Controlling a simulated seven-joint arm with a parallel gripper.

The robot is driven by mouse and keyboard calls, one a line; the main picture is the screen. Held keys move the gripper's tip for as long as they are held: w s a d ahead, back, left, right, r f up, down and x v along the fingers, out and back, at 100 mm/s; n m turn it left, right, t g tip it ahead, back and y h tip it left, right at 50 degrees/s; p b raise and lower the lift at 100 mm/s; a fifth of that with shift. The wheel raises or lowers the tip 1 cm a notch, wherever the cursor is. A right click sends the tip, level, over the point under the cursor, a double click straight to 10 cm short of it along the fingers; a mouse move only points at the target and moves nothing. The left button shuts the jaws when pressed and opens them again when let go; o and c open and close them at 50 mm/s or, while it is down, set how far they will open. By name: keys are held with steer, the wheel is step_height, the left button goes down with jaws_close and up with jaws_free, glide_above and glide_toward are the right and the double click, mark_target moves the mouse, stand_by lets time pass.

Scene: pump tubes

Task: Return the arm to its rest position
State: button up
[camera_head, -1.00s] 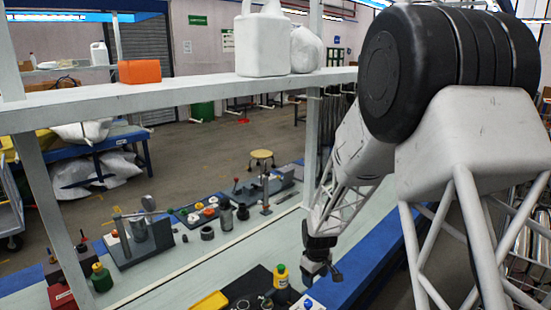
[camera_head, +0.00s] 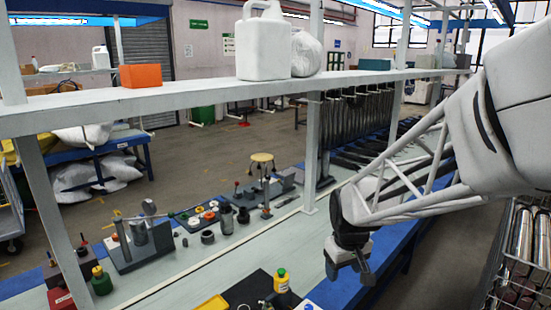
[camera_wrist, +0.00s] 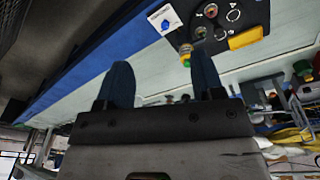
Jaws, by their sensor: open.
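My gripper (camera_head: 349,265) hangs over the blue front edge of the bench, right of the yellow-green bottle in the head view. In the wrist view my gripper (camera_wrist: 160,82) shows two dark fingers spread apart with nothing between them. It is open and empty, and it appears apart from the bench top. My arm reaches in from the right side of the head view.
The bench top (camera_head: 215,268) holds a yellow-green bottle (camera_head: 281,279), a black panel (camera_head: 250,292) and a clamp fixture (camera_head: 140,242). A shelf (camera_head: 200,101) with a white jug (camera_head: 263,45) and an orange box (camera_head: 140,75) spans above. A wire rack (camera_head: 520,255) with shiny tubes stands at right.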

steer(key=s+d+r+m, duration=0.1)
steer(key=s+r, duration=0.3)
steer(key=s, duration=0.7)
steer(key=s+d+r+m+t, duration=0.1)
steer(key=s+r+m, duration=0.2)
steer(key=s, duration=0.8)
steer(key=shift+r, duration=0.55)
